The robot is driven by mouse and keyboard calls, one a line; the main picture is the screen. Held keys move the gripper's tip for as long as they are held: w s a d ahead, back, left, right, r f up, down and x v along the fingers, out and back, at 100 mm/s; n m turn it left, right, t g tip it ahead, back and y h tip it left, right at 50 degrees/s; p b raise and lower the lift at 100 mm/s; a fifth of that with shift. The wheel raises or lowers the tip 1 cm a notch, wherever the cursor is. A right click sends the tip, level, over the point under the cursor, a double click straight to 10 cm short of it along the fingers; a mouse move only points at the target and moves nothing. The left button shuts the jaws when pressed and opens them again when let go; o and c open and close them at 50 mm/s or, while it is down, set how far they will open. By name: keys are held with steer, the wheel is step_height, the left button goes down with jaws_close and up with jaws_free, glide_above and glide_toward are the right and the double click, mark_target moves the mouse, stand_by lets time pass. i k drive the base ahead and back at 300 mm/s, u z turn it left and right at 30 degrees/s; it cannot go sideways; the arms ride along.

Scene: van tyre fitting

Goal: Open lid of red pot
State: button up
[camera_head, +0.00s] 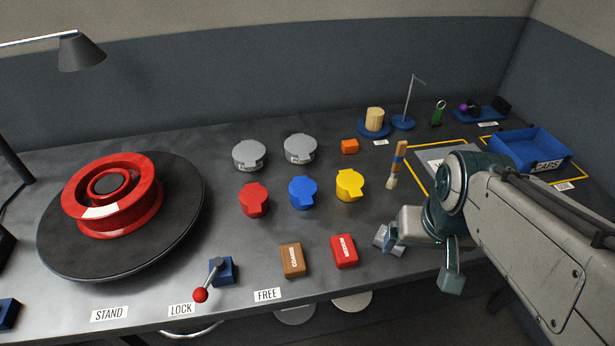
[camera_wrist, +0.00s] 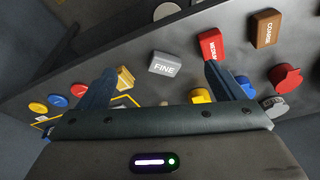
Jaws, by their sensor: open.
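The red pot (camera_head: 254,201) stands mid-table, left of the blue pot (camera_head: 302,192), with its lid looking closed. It also shows at the right edge of the wrist view (camera_wrist: 286,78), beyond my right-hand finger. My gripper (camera_head: 391,234) is well to the right of the red pot, near the grey FINE block (camera_head: 386,241). In the wrist view my gripper (camera_wrist: 160,85) has its fingers wide apart with nothing held. The FINE block (camera_wrist: 165,65) shows in the gap beyond them.
The yellow pot (camera_head: 349,185), red block (camera_head: 344,251) and brown block (camera_head: 292,260) stand between my arm and the red pot's area. Two grey tins (camera_head: 249,154) are behind. A red-knobbed lever (camera_head: 201,294) is front left, near the turntable (camera_head: 60,250).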

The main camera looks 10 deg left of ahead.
mark_target(254, 195)
steer(key=z, duration=0.1)
steer(key=k, duration=1.1)
steer(key=u, duration=0.9)
steer(key=i, duration=0.5)
steer(key=z, duration=0.55)
steer(key=i, duration=0.85)
steer(key=z, duration=0.15)
